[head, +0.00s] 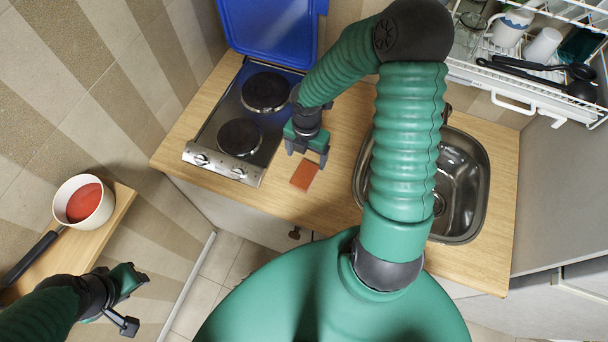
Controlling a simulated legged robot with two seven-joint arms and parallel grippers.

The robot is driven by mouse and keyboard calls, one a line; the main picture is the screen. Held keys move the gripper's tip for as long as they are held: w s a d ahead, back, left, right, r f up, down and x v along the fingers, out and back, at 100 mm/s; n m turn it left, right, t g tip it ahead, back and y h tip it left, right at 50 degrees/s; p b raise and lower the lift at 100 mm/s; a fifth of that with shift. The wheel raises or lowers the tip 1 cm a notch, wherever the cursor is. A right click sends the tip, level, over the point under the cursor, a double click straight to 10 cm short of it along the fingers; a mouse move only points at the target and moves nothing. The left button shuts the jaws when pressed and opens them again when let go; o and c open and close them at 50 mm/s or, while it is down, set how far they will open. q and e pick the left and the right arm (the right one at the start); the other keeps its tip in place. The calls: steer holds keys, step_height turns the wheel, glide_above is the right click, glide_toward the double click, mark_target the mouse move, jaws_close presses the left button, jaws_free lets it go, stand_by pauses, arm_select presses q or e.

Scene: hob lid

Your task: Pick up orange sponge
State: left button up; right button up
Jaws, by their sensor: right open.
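The orange sponge (304,174) is a small flat reddish-orange block lying on the wooden counter, between the hob and the sink. My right gripper (307,158) is open and empty, just beyond the sponge's far side in the picture. Its fingers point down, but I cannot tell its exact height above the counter. My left gripper (134,300) is at the lower left, away from the counter, with its fingers apart and nothing between them.
The hob (240,125) with two black plates and a raised blue lid (268,30) stands left of the sponge. The sink (467,190) lies to the right. A saucepan (100,205) sits on a wooden shelf at left. A dish rack (520,75) is at upper right.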

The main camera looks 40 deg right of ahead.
glide_above(304, 174)
steer(key=f, duration=0.5)
steer(key=shift+w+d+f, duration=0.15)
steer(key=shift+w, duration=0.2)
steer(key=shift+a+f, duration=0.2)
steer(key=shift+f, duration=0.15)
steer(key=f, duration=0.2)
steer(key=s+f, duration=0.1)
steer(key=shift+a+f, duration=0.15)
steer(key=shift+f, duration=0.5)
steer(key=shift+w+d+f, duration=0.1)
steer(key=shift+w+d, duration=0.1)
steer(key=shift+d, duration=0.2)
steer(key=c, duration=0.5)
steer(key=shift+a, duration=0.25)
steer(key=c, duration=0.9)
